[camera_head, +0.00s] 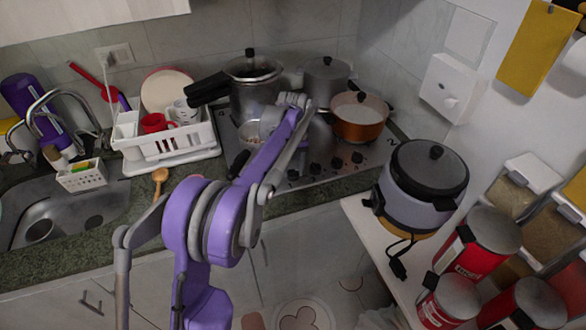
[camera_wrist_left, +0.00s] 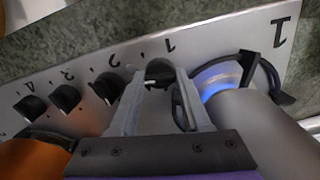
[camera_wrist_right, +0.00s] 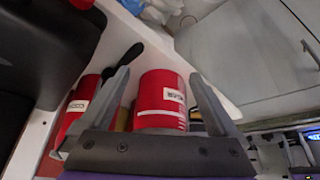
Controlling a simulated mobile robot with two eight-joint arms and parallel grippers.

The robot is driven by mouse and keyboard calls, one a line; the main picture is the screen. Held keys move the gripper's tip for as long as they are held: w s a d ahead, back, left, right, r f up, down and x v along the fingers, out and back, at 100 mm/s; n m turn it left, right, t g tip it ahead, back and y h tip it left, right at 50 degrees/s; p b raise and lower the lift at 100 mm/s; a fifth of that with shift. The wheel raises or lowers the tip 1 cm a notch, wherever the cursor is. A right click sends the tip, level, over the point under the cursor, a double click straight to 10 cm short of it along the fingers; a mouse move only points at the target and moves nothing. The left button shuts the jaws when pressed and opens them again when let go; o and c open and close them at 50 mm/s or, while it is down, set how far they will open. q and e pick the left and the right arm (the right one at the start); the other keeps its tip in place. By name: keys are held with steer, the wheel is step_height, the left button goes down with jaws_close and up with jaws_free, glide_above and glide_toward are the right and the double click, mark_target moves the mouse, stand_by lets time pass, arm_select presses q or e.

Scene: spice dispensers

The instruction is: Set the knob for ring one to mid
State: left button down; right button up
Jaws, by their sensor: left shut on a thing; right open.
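The knob for ring one (camera_wrist_left: 158,70) is a dark round knob beside the printed 1 on the steel stove panel (camera_wrist_left: 88,118). My left gripper (camera_wrist_left: 157,78) is shut on it, one finger on each side, hiding part of it. A light mark shows at the knob's lower edge; its exact setting is hard to read. A blue flame glow (camera_wrist_left: 215,84) shows at the ring beside it. In the head view my left arm crosses in front of the stove (camera_head: 330,170). My right gripper (camera_wrist_right: 160,76) is open, its fingers apart with a red canister in view between them.
Other knobs (camera_wrist_left: 66,97) line the panel. Pots, including a copper pan (camera_head: 360,122), stand on the stove. A dish rack (camera_head: 170,146) and sink (camera_head: 80,215) lie left. A rice cooker (camera_head: 425,180) and red canisters (camera_head: 478,248) stand right.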

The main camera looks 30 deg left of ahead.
mark_target(293, 171)
arm_select(q)
steer(key=shift+c, duration=1.8)
jaws_free()
step_height(293, 171, up, 11)
steer(key=shift+p, duration=0.4)
steer(key=shift+s+d, duration=0.1)
